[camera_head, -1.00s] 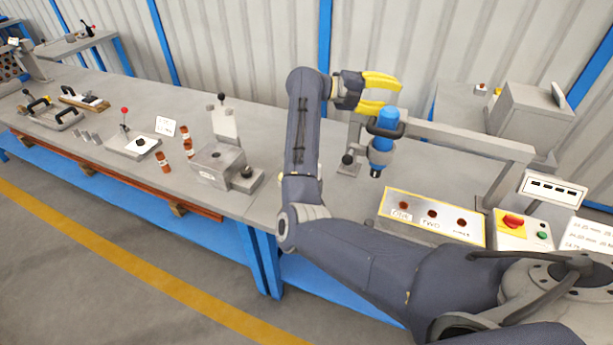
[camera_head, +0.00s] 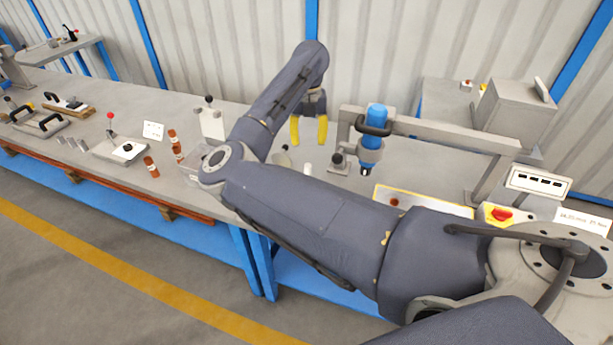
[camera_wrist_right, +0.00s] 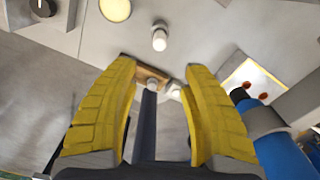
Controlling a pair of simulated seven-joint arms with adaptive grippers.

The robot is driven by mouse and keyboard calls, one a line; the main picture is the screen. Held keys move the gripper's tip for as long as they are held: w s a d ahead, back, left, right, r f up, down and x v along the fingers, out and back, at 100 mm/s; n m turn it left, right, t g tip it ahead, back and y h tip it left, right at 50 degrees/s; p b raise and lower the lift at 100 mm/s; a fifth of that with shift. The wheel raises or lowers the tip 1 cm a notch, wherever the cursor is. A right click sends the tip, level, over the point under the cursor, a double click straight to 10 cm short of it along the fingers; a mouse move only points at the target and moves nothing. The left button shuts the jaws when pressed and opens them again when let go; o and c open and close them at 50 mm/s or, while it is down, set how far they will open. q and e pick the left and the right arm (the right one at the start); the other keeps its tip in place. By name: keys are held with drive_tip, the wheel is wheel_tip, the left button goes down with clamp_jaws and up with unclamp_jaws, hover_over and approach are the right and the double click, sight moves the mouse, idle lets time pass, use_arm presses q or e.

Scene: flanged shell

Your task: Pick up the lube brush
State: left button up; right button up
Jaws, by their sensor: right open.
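My right gripper (camera_head: 308,130) points down over the bench in the head view, left of the blue tool. Its yellow fingers are apart in the right wrist view (camera_wrist_right: 166,90). Between them there shows a slim dark handle with a pale collar and a flat brown end, seemingly the lube brush (camera_wrist_right: 149,115). I see no clear contact between the fingers and it, and cannot tell its height or whether it lies or stands. In the head view I cannot make it out; my right forearm covers part of the bench there. My left gripper is out of view.
A blue power tool (camera_head: 376,122) hangs close to the right of the gripper, also in the wrist view (camera_wrist_right: 283,150). A white cylinder (camera_wrist_right: 159,38) and a round cream-topped pot (camera_wrist_right: 117,8) stand nearby. A yellow-edged panel (camera_head: 425,203) lies to the right.

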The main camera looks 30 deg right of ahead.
sight(308, 172)
wheel_tip(308, 172, down, 15)
drive_tip(key=shift+w+r, duration=0.1)
drive_tip(key=shift+r, duration=0.1)
idle(0.6)
drive_tip(key=shift+o, duration=0.3)
clamp_jaws()
